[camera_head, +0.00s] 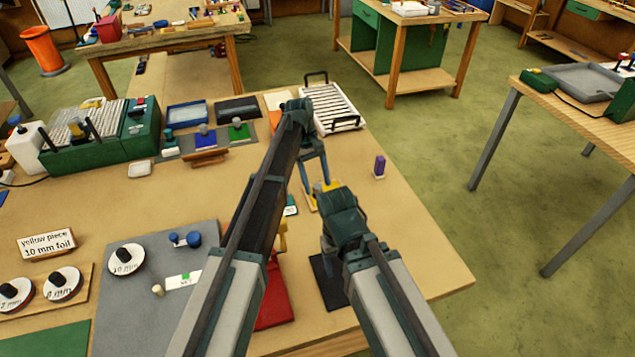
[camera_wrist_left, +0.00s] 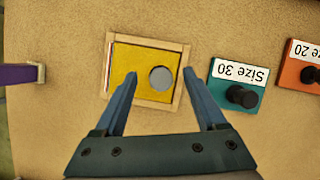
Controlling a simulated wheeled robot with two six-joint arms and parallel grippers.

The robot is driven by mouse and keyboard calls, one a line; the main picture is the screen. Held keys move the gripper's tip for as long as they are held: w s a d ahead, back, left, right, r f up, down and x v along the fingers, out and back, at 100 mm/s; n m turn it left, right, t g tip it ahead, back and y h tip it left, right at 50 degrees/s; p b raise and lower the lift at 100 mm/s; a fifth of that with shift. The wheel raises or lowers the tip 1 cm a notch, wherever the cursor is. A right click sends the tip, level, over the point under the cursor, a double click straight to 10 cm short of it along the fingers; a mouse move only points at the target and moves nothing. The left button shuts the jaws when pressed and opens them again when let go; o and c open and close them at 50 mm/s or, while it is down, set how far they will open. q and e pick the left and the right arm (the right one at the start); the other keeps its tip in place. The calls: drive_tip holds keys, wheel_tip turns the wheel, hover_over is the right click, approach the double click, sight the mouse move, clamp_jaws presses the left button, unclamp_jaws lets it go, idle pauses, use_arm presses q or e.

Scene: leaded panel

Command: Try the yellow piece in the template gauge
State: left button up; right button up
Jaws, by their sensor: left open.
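A yellow piece (camera_wrist_left: 134,62) lies flat inside a light wooden frame (camera_wrist_left: 148,101), which appears to be the template gauge. A round grey disc or opening (camera_wrist_left: 161,79) shows in the yellow. In the head view a bit of yellow (camera_head: 325,187) shows beside my left gripper (camera_head: 317,188), mostly hidden by my arms. In the wrist view the left gripper's fingers (camera_wrist_left: 160,76) are apart and empty, over the frame, with the grey round between their tips. My right gripper (camera_head: 328,247) points down near a black mat; its jaw opening is hidden.
Teal "Size 30" (camera_wrist_left: 237,91) and orange "Size 20" (camera_wrist_left: 301,75) blocks with black knobs stand right of the frame in the wrist view. A purple block (camera_head: 380,167) stands nearby. A sign (camera_head: 46,243) reads "yellow piece 10 mm foil".

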use_arm(q)
drive_tip(key=p+v, duration=1.1)
drive_tip(key=v, duration=0.1)
drive_tip(key=shift+r, duration=0.3)
use_arm(e)
wheel_tip(320, 180, up, 12)
drive_tip(key=shift+f, duration=0.2)
use_arm(q)
drive_tip(key=shift+f, duration=0.1)
